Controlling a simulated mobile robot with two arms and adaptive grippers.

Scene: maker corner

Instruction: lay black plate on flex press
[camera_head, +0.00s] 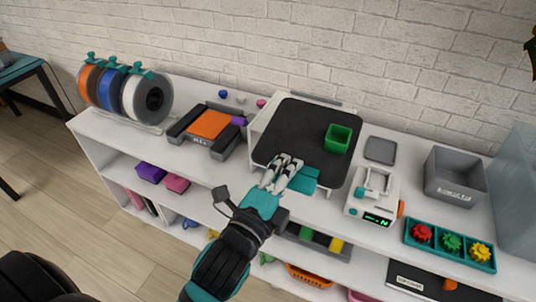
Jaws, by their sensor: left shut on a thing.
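The black plate (288,122) is a large dark sheet with a teal tab (305,179) at its front edge. It lies over a white frame on the shelf top, and a green open box (338,139) stands on it. My left gripper (281,170) is at the plate's front edge, shut at the teal tab, with the contact partly hidden by the fingers. A low dark grey device with an orange top (209,125) stands just left of the plate; it may be the flex press, but I cannot read its label. My right gripper is not in view.
Filament spools (147,99) stand at the far left. To the right are a white scale (373,196), a grey square (380,150), a grey bin (455,178) and a teal tray (412,238) of coloured gears. Small pegs lie behind the orange-topped device. A brick wall closes the back.

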